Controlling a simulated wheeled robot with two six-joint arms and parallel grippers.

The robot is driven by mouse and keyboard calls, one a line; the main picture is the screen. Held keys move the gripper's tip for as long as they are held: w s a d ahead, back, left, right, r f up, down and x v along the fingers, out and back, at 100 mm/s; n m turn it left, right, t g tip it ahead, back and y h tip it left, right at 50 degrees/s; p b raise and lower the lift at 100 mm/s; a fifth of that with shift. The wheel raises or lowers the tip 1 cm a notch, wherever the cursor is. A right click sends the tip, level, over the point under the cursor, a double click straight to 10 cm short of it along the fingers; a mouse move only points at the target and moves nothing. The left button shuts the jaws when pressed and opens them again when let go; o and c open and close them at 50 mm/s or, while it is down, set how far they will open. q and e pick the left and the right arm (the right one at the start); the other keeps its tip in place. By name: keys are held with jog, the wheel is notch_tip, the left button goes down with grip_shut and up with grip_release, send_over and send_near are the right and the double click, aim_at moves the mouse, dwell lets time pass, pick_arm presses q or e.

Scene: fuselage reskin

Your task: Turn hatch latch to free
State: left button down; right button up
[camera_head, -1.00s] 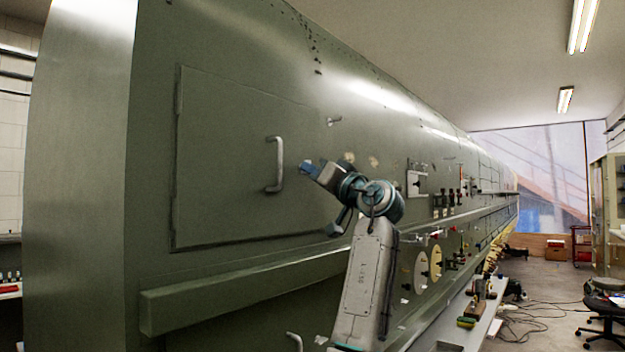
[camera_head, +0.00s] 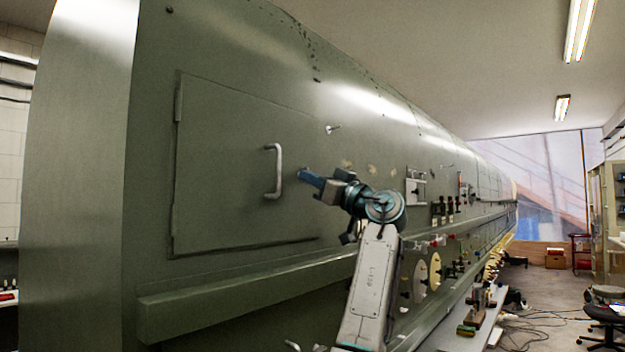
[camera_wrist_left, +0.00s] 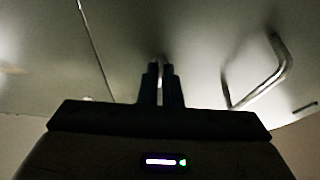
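The grey-green hatch panel (camera_head: 225,165) sits flat in the fuselage side, with a bent metal pull handle (camera_head: 275,170) that also shows in the left wrist view (camera_wrist_left: 268,78). My left gripper (camera_head: 304,174) is at the hatch's right part, just right of the handle. In the left wrist view its two dark fingers (camera_wrist_left: 160,80) stand close together, with a small bright metal latch (camera_wrist_left: 159,63) in the narrow gap between them. They appear closed on this latch. In the head view the fingers hide most of it. My right gripper is not in view.
A small T-shaped metal fitting (camera_head: 332,128) sticks out above and right of my left gripper. A long ledge (camera_head: 230,290) runs below the hatch. Switches and round plates (camera_head: 420,275) fill the skin further right.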

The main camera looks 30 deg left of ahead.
pick_arm(q)
jog(key=shift+f, duration=0.1)
jog(key=c, duration=1.6)
grip_release()
jog(key=b+v, duration=0.4)
jog(key=v, duration=0.6)
jog(key=shift+d+b, duration=0.3)
